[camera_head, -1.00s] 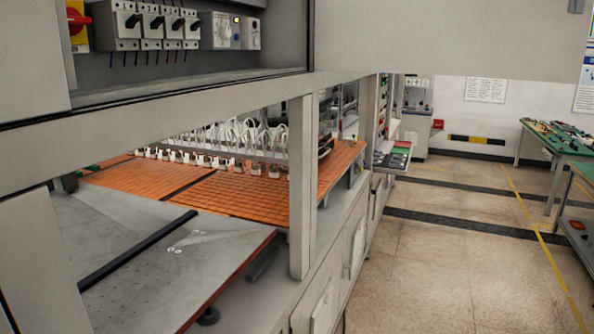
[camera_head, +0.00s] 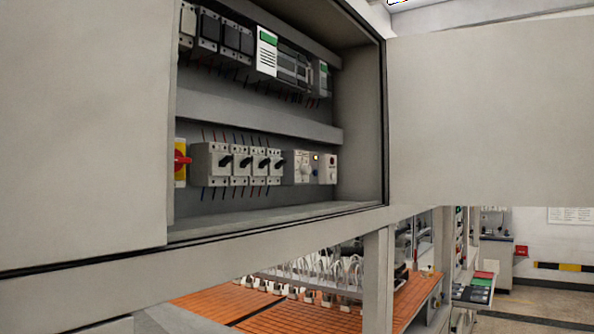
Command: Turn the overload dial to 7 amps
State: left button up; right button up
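An open electrical cabinet shows in the head view. On its lower row, right of several breakers with black levers, sits a pale module (camera_head: 302,167) with a round white dial (camera_head: 305,169). This looks like the overload dial, but its scale and setting are too small to read. Neither of my grippers is in view.
A red and yellow rotary switch (camera_head: 181,162) is at the row's left end. Breakers (camera_head: 240,163) stand between. The cabinet door (camera_head: 490,110) stands open at right; a grey panel (camera_head: 80,120) covers the left. An orange slatted bed (camera_head: 290,318) lies below.

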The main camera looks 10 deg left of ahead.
aim_at(306, 169)
jog(key=i+l, duration=0.4)
jog(key=i+l+u, duration=0.1)
jog(key=i+l, duration=0.3)
jog(key=l, duration=0.15)
jog(key=i+l, duration=0.4)
jog(key=l, duration=0.15)
jog(key=i+l+u, duration=0.15)
jog(key=i+l, duration=0.2)
jog(key=l, duration=0.15)
